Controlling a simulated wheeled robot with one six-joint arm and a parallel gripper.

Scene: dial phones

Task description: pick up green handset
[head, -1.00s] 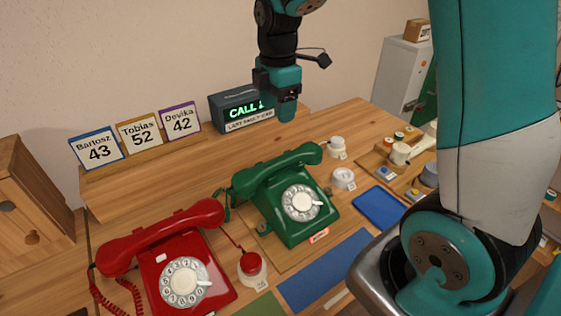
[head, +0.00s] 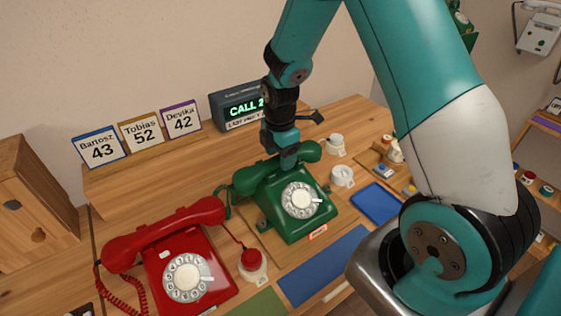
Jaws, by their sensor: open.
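The green handset (head: 308,152) lies across the top of the green dial phone (head: 306,222), on its cradle. My gripper (head: 287,163) is over the middle of the handset, pointing down, and covers part of it. The handset's two ends show on either side of my gripper. The jaws are open; whether they touch or straddle the handset I cannot tell from this view. The green phone stands on a wooden board, its white dial facing front.
A red phone (head: 178,262) with its handset on stands at the left front. A red button (head: 252,260) is between the phones. A lit display (head: 236,112) and name cards (head: 141,131) stand behind. A blue tray (head: 376,203) lies at the right.

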